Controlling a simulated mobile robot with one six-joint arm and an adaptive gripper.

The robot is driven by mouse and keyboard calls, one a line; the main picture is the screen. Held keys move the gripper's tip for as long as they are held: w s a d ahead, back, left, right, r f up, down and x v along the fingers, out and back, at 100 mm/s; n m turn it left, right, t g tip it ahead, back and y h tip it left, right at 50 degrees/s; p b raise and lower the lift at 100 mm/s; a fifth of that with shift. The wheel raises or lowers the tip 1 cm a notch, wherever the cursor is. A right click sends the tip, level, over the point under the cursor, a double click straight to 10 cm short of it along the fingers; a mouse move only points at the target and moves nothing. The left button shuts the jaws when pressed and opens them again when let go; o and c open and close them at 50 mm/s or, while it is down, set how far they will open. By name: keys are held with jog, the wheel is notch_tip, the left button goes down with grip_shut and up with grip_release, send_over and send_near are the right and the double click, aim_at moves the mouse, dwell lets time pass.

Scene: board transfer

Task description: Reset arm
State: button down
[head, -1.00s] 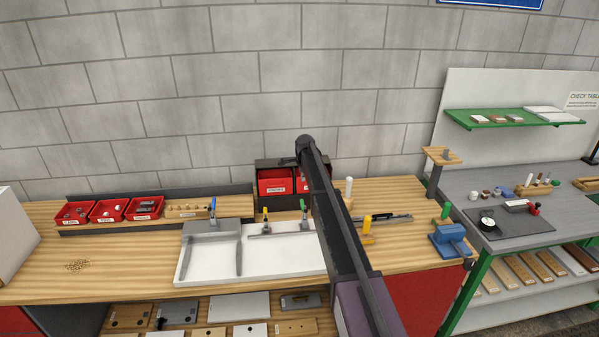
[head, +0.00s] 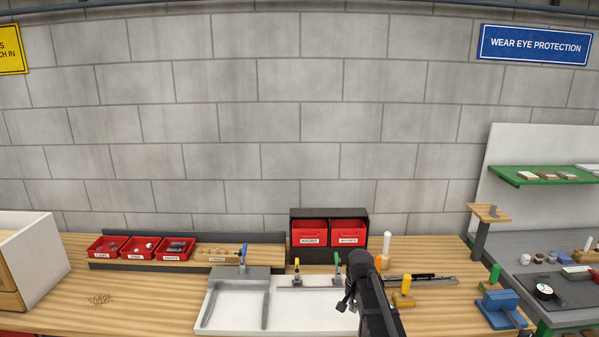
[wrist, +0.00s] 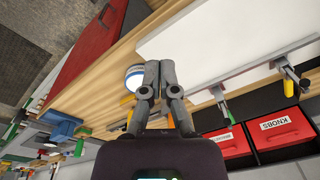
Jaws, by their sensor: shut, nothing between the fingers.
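My gripper (wrist: 159,82) is shut and empty, its two grey fingers together in the wrist view. In the head view my gripper (head: 345,303) shows dark at the front end of my arm, above the workbench by the right end of the white board (head: 300,316). The board lies in a grey fixture with clamps on the wooden bench. The board also shows in the wrist view (wrist: 200,45), beside the fingers. My arm hides part of the board's right end in the head view.
Red bins (head: 145,249) stand at the back left, and a black rack (head: 329,215) with red drawers at the back. A blue vise (head: 502,309) sits at the bench's right end, near the grey check table (head: 545,248). A white-sided box (head: 35,255) stands far left.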

jog(key=s+f+n+b, duration=0.1)
jog(key=s+f+n, duration=0.1)
jog(key=s, duration=0.8)
jog(key=s+f+n+g+b, duration=0.1)
jog(key=s+n, duration=0.3)
jog(key=s, duration=0.5)
jog(key=shift+s+d+f+n+b, duration=0.15)
jog(key=shift+s+f+n+b, duration=0.2)
jog(key=shift+f+b, duration=0.35)
